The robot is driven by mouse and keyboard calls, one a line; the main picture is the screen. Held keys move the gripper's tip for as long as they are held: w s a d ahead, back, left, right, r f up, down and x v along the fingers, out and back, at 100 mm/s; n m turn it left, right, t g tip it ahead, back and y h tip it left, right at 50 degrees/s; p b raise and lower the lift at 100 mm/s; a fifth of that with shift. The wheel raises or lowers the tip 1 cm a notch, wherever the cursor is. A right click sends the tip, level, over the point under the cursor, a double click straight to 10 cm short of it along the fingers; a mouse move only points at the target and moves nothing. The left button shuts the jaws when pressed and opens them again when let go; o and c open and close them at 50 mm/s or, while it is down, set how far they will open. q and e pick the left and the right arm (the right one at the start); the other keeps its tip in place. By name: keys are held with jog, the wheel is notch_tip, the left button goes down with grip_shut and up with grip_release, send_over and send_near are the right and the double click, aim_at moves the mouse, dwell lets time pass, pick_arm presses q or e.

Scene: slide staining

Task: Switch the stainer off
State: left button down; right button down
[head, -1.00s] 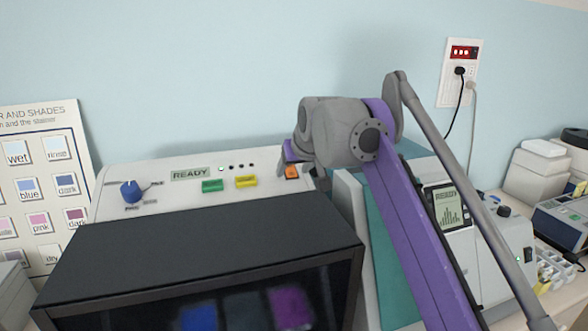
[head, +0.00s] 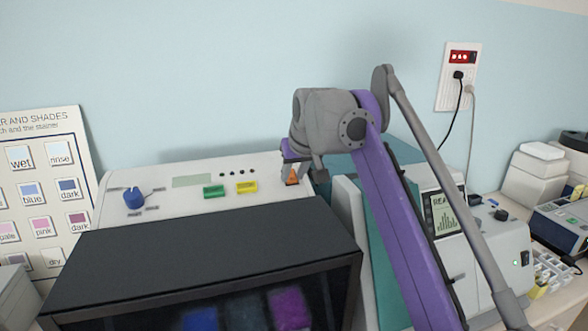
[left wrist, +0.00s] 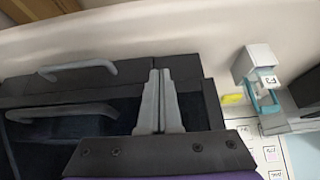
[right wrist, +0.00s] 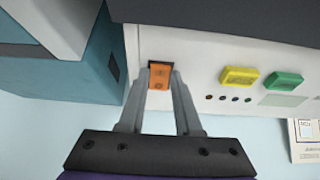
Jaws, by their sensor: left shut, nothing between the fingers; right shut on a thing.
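The stainer (head: 230,209) has a white sloping panel with a dark-fronted box below. Its display (head: 192,181) is blank. An orange rocker switch (head: 292,181) sits at the panel's right end; it also shows in the right wrist view (right wrist: 160,78). My right gripper (head: 291,172) is at this switch, shut on it, with one finger on each side in the right wrist view (right wrist: 157,74). Part of the switch is hidden by the fingers. My left gripper (left wrist: 161,72) is shut and empty, seen only in the left wrist view, above dark drawers with handles.
A blue knob (head: 134,198), a green button (head: 214,192) and a yellow button (head: 247,187) are on the panel. A second device with a lit READY screen (head: 446,213) stands to the right. A wall socket (head: 459,77) with cables and a shade chart (head: 42,190) flank the scene.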

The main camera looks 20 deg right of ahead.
jog(key=shift+w+r, duration=0.3)
jog(key=shift+w, duration=0.3)
jog(key=shift+g, duration=0.3)
jog(key=shift+s+f, duration=0.1)
jog(key=shift+s, duration=0.2)
pick_arm(q)
jog(key=shift+w, duration=0.15)
pick_arm(e)
jog(key=shift+f+g, duration=0.1)
jog(key=shift+g, duration=0.2)
jog(key=c, duration=0.6)
grip_release()
jog(key=shift+s, duration=0.1)
